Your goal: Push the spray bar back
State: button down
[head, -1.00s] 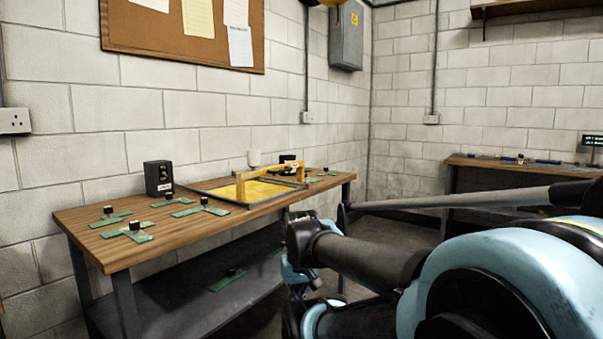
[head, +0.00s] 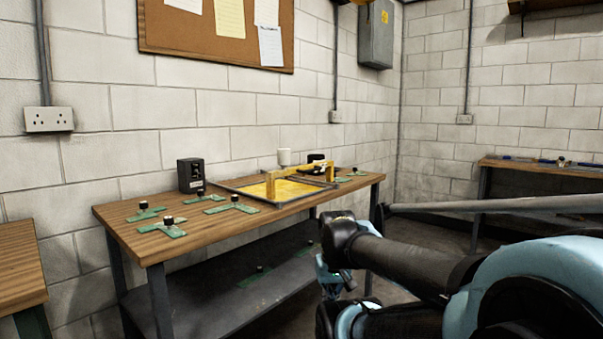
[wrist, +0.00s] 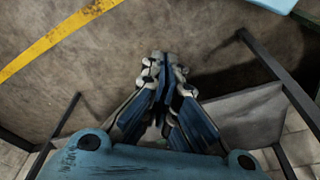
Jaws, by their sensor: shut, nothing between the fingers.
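The yellow spray bar (head: 300,170) spans a shallow grey-rimmed tray (head: 235,189) with a yellow inside, on the wooden bench ahead of me. It has a block-like upright at its near end. My gripper (wrist: 163,62) shows in the wrist view, its blue fingers together and empty, with floor below it. In the head view the arm is folded low at the right, and the gripper there is mostly hidden behind my own links. It is well apart from the spray bar.
Green T-shaped pieces with black knobs (head: 160,228) and a black box (head: 191,175) stand on the bench. Another bench (head: 18,265) is at the left, a third (head: 530,166) at the right. Floor shows between benches.

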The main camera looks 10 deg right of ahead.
dwell(0.3)
jog(key=c, duration=2.2)
grip_release()
jog(key=o, duration=0.5)
jog(key=shift+s+a+r, duration=0.1)
jog(key=shift+a+r, duration=0.2)
jog(key=shift+r, duration=0.45)
jog(key=shift+o, duration=0.2)
jog(key=w+a+r+m+t+y, duration=0.1)
jog(key=w+r+m+t+y, duration=0.15)
jog(key=w+r, duration=0.65)
jog(key=w+r+m+t+y, duration=0.1)
jog(key=w+r+m+y, duration=0.25)
jog(key=w+r, duration=0.6)
jog(key=m+t+y, duration=0.4)
jog(key=t, duration=0.2)
send_near(314, 170)
jog(key=x, duration=1)
jog(key=shift+w+a+f, duration=0.1)
jog(key=shift+w+a, duration=0.05)
jog(key=shift+w, duration=0.2)
